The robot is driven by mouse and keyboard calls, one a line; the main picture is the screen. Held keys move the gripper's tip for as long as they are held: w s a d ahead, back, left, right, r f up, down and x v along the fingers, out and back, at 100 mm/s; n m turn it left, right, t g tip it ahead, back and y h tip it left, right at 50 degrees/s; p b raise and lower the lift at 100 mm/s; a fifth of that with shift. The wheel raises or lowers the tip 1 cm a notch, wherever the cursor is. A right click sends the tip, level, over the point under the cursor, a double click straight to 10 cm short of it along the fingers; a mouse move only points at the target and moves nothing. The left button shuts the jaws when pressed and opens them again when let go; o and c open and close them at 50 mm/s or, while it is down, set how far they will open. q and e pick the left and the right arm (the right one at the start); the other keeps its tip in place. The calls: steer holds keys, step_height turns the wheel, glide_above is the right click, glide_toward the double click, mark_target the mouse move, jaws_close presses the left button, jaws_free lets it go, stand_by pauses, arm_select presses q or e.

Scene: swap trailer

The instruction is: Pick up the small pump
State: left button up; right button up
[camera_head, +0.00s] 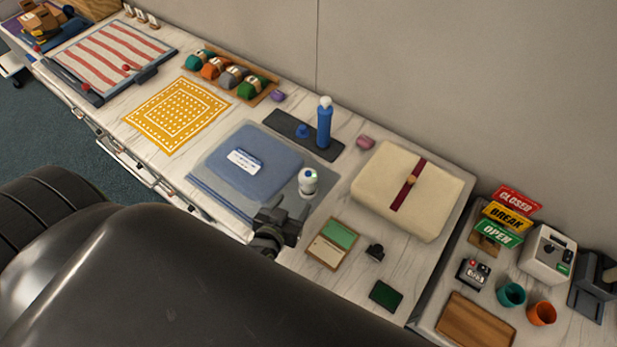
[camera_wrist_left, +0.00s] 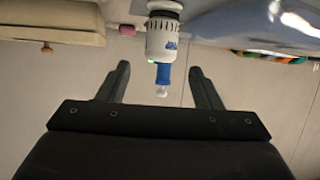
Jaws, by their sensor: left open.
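A small white device with dark vent slots, which looks like the small pump (camera_head: 307,183), stands upright at the lower right corner of a folded blue item (camera_head: 255,165). In the left wrist view, which is upside down, the white pump (camera_wrist_left: 162,36) is beyond my fingertips, roughly centred between them and near the top edge. My left gripper (camera_head: 282,222) is open and empty, just in front of the pump in the head view. Its spread fingers also show in the wrist view (camera_wrist_left: 158,70). My right gripper does not show.
A tall blue bottle (camera_head: 324,125) with a white top stands behind the pump on a dark mat (camera_head: 285,128). A cream bundle (camera_head: 440,195) with a red strap lies to the right.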

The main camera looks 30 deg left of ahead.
mark_target(305, 187)
arm_select(q)
steer(key=shift+x, duration=2.2)
steer(key=b+x, duration=0.3)
steer(key=x, duration=0.1)
steer(key=shift+s+f+b, duration=0.1)
steer(key=shift+f+b, duration=0.2)
steer(key=shift+b, duration=0.1)
steer(key=shift+w+a+f+b, duration=0.1)
steer(key=shift+w+b, duration=0.25)
steer(key=shift+w, duration=0.2)
steer(key=b+x, duration=0.3)
steer(key=x, duration=0.1)
steer(key=shift+w+a+f+b, duration=0.1)
steer(key=shift+a+f+b, duration=0.05)
steer(key=shift+b, duration=0.25)
steer(key=shift+w, duration=0.35)
steer(key=c, duration=1)
